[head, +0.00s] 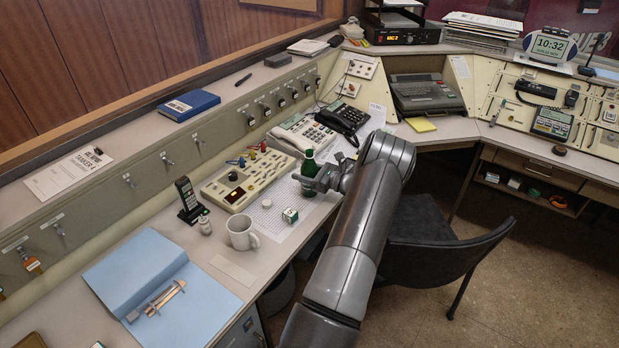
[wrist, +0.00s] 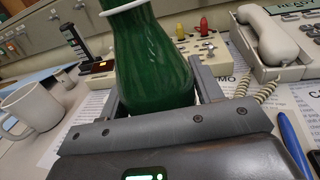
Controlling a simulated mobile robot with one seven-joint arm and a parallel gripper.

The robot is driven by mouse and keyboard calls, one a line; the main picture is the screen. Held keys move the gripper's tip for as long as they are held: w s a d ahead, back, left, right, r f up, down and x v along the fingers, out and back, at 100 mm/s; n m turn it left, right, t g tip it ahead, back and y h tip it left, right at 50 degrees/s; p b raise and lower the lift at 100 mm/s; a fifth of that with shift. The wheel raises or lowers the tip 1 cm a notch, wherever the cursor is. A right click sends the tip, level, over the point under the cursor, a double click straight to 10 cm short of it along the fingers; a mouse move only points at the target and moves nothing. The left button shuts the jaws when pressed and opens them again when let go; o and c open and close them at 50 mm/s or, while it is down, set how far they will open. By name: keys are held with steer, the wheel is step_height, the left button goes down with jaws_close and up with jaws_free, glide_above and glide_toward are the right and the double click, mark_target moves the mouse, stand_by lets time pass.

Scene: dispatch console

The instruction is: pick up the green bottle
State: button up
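The green bottle (head: 309,168) stands upright at the console desk, beside the cream button panel, and has a white ring at its neck in the wrist view (wrist: 155,62). My gripper (head: 322,180) is at the bottle from the right, with one finger on each side of its body. In the wrist view my gripper (wrist: 162,92) has the bottle between its fingers, close to both sides. I cannot tell whether both fingers press on it. The bottle's base is hidden behind the gripper in the wrist view.
A white mug (head: 241,233), a small box (head: 290,215) and a handheld phone (head: 188,201) stand nearby. A cream telephone (head: 302,134) and a black telephone (head: 343,119) are behind the bottle. A blue folder (head: 205,299) lies at the front. A dark chair (head: 430,240) is at the right.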

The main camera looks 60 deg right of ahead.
steer(key=c, duration=0.7)
steer(key=shift+r, duration=0.2)
steer(key=shift+r, duration=1.25)
steer(key=shift+s+d+r, duration=0.25)
steer(key=shift+s+r, duration=1.1)
steer(key=shift+s, duration=0.55)
steer(key=shift+s+d+r, duration=0.2)
steer(key=shift+s+r, duration=1.1)
steer(key=shift+s, duration=0.65)
steer(key=shift+s+d+r, duration=0.25)
steer(key=shift+s+r, duration=1.1)
steer(key=shift+s, duration=0.55)
